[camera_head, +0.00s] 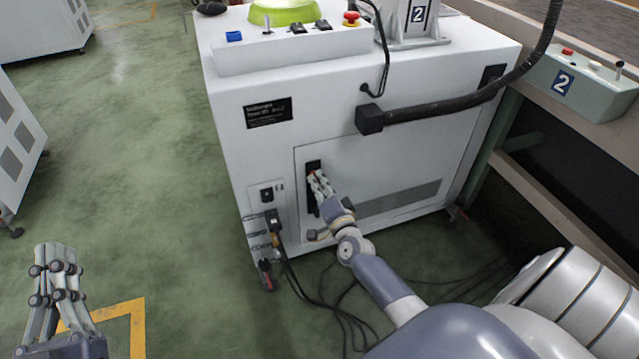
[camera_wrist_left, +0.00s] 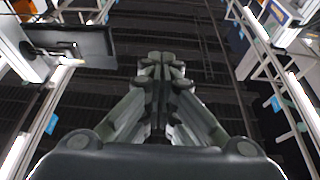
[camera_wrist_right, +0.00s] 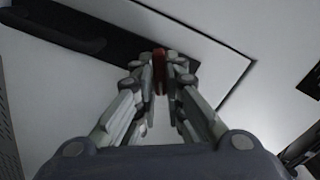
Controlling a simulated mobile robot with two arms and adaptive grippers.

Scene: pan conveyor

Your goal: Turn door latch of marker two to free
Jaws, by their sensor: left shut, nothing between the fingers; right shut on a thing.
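The marker two machine is a white cabinet (camera_head: 225,110) with a "2" plate on top. Its low front door (camera_head: 375,165) carries a dark latch plate (camera_head: 313,196) at the door's left side; the plate also shows in the right wrist view (camera_wrist_right: 112,42). My right gripper (camera_head: 316,176) is at this plate, shut on the latch (camera_wrist_right: 159,60), whose red part shows between the fingertips. The fingers hide most of the latch, so its exact angle cannot be told. My left gripper (camera_head: 60,255) is shut and empty, away from the machine at the lower left; it also shows in the left wrist view (camera_wrist_left: 160,65).
Black cables (camera_head: 330,315) hang from plugs left of the door and lie on the green floor. A thick black hose (camera_head: 450,108) crosses above the door. A control box (camera_head: 580,85) marked "2" sits at the right. Open floor (camera_head: 150,200) lies to the left.

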